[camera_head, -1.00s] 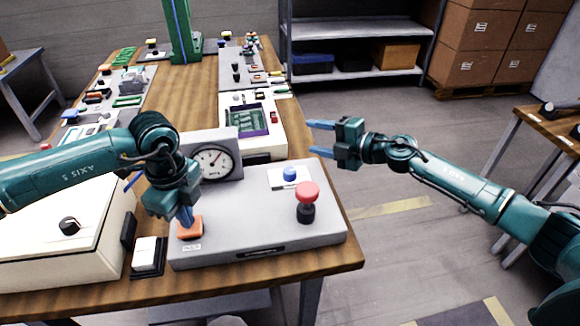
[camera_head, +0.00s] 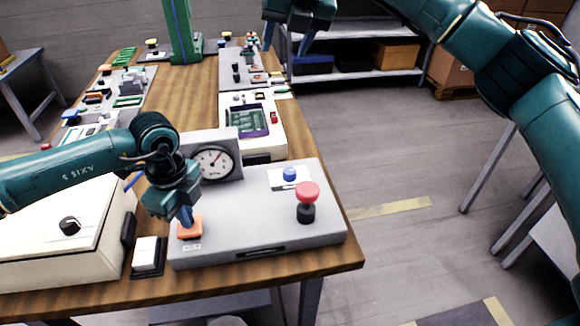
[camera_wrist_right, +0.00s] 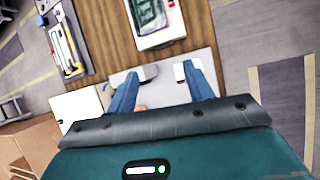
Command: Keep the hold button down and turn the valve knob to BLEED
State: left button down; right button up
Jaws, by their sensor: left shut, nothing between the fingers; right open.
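The grey gauge unit (camera_head: 262,215) sits on the near end of the wooden bench. Its orange button (camera_head: 190,228), with a small label in front, is at the front left. My left gripper (camera_head: 186,218) is shut and empty, pointing down with its fingertips at the top of this button; how far it is pressed is not clear. A blue knob (camera_head: 290,174) sits on a white plate, and a red knob (camera_head: 307,192) on a black base stands nearer; I cannot read any BLEED mark. My right gripper (camera_head: 286,40) is open and empty, high up; its fingers (camera_wrist_right: 160,88) also show in the right wrist view.
The dial gauge (camera_head: 212,161) stands upright at the unit's back left. A cream box (camera_head: 60,235) and a white rocker switch (camera_head: 146,252) are to its left. A cream device with a green board (camera_head: 250,122) stands behind.

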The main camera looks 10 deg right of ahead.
aim_at(290, 171)
pick_arm(q)
jog(key=shift+s+f, duration=0.15)
jog(key=shift+f, duration=0.05)
pick_arm(e)
jog(key=f+m+g, duration=0.1)
jog(key=f, duration=0.8)
jog(key=s+f+m+g+h, duration=0.1)
jog(key=f+m+g, duration=0.1)
jog(key=f, duration=0.8)
jog(key=s+f+m+g, duration=0.1)
jog(key=f+m+g, duration=0.1)
jog(key=f, duration=0.7)
jog(key=shift+s+f, duration=0.25)
jog(key=shift+f, duration=0.15)
jog(key=shift+c, duration=0.5)
jog(key=c, duration=0.9)
